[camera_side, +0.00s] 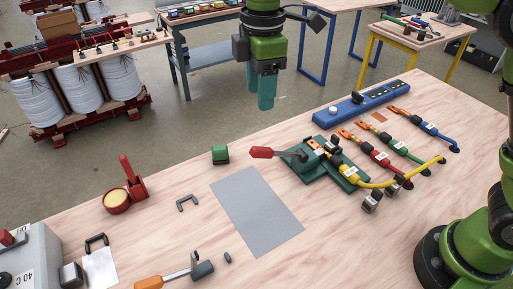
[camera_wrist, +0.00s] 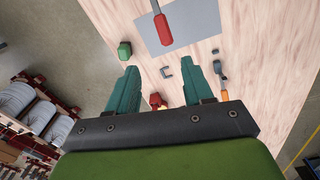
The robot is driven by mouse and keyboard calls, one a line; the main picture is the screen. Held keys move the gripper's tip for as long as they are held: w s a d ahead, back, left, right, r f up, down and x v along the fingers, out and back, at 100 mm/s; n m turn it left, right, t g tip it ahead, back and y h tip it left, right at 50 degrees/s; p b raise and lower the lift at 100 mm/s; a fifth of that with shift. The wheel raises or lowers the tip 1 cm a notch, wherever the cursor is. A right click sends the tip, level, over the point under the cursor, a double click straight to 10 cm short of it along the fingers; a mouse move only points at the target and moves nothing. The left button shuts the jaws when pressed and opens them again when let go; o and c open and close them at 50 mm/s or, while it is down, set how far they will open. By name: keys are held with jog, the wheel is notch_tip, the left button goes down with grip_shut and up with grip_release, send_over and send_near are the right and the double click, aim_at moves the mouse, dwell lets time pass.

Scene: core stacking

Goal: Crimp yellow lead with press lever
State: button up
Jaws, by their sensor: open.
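The green press (camera_side: 312,162) stands on the wooden table right of centre in the side view. Its lever (camera_side: 264,152) has a red handle and lies low, pointing left. The handle also shows at the top of the wrist view (camera_wrist: 163,30). The yellow lead (camera_side: 375,184) runs from the press towards the right edge of the table; its front end sits at the press, partly hidden by press parts. My gripper (camera_side: 266,106) is open and empty, above and behind the lever handle and apart from it. Both fingers show in the wrist view (camera_wrist: 162,72).
Red (camera_side: 378,158), green (camera_side: 398,146) and blue (camera_side: 428,129) leads lie right of the press. A blue strip (camera_side: 364,104) lies behind. A grey mat (camera_side: 256,212), a small green block (camera_side: 220,155) and a red pot (camera_side: 117,201) are to the left. The mat is bare.

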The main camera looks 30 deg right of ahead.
aim_at(262, 148)
jog(key=f, duration=0.5)
jog(key=f+n, duration=0.1)
jog(key=f, duration=0.4)
jog(key=f+n, duration=0.1)
jog(key=f, duration=0.4)
jog(key=shift+s+d, duration=0.15)
jog(key=shift+s, duration=0.1)
grip_shut()
